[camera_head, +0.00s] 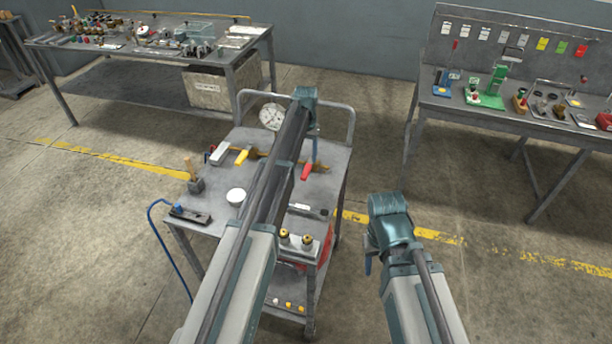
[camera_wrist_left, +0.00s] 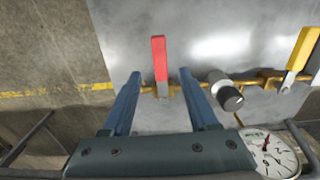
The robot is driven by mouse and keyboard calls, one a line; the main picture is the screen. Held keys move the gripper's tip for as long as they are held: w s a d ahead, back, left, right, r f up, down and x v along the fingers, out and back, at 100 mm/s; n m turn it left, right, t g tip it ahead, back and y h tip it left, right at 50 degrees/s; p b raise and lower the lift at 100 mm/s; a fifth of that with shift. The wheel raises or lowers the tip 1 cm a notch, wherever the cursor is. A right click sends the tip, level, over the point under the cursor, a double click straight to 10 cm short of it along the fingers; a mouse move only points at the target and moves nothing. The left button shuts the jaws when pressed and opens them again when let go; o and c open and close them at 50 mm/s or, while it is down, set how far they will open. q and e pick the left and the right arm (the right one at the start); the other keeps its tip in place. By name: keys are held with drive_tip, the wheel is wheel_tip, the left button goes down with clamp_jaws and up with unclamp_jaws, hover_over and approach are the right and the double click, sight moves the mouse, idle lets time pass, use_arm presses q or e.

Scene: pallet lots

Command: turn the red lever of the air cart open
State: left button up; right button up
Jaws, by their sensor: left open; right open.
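The air cart (camera_head: 215,225) stands in the middle of the head view. Its red lever (camera_head: 307,171) is near the right side of the cart top, attached to a brass pipe. In the left wrist view the red lever (camera_wrist_left: 159,58) shows across the pipe, in line with the gap between my fingers. My left gripper (camera_head: 314,150) is open above the cart; its blue fingers (camera_wrist_left: 160,74) appear on either side of the lever's base, with no visible contact. How far they are above it I cannot tell. My right gripper (camera_head: 369,262) is open, beside the cart.
A yellow lever (camera_head: 241,156) and a round gauge (camera_head: 272,117) are on the same pipework. A dark knob (camera_wrist_left: 229,98) sits between the two levers in the wrist view. Workbenches stand behind left and right.

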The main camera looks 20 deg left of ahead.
sight(306, 171)
use_arm(q)
wheel_tip(306, 171, down, 7)
drive_tip(key=b, duration=0.5)
drive_tip(key=shift+b, duration=0.4)
drive_tip(key=shift+r, duration=0.1)
clamp_jaws()
idle(0.8)
